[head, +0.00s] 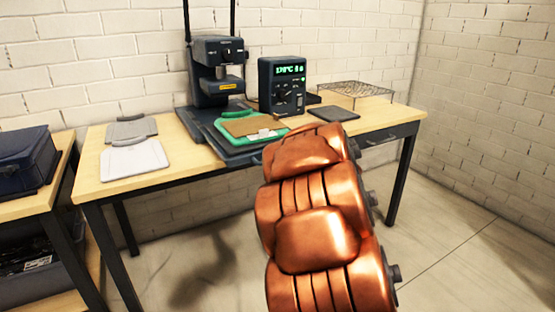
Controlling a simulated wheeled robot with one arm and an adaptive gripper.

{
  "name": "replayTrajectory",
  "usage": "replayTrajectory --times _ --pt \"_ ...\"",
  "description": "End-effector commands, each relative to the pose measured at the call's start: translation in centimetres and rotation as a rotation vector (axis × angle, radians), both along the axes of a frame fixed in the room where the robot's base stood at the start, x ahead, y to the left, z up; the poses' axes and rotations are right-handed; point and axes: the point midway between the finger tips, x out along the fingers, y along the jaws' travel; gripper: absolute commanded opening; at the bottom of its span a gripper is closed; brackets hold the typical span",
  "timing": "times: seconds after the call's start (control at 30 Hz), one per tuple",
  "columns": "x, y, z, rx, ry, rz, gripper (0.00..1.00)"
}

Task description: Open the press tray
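The heat press (215,75) stands at the back of the wooden table, its dark head raised on a column. Its dark tray (222,149) lies low in front of the press and reaches toward the table's front edge. A green garment-shaped piece (284,134) with a brown board (250,126) and a small pale piece lies on the tray. My copper-coloured arm rises in the foreground and covers the area just right of the tray's front. My gripper does not show; it may be hidden behind my arm, so I cannot see any contact with the tray.
A control box (282,85) with a lit green display stands right of the press. A dark pad (334,114) and a wire rack (355,90) lie further right. Grey (131,130) and white (133,160) folded shirts lie left. A dark bin (25,158) sits on the left-hand bench.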

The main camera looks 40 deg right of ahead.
Motion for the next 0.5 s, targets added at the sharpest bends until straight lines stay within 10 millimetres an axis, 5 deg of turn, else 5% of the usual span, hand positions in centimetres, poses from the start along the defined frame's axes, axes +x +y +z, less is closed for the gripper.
replayTrajectory --times 0.23,0.27,0.5 --pt "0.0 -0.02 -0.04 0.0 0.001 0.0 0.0" --pt "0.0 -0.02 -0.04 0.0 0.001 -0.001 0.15" --pt "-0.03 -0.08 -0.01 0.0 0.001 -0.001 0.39"
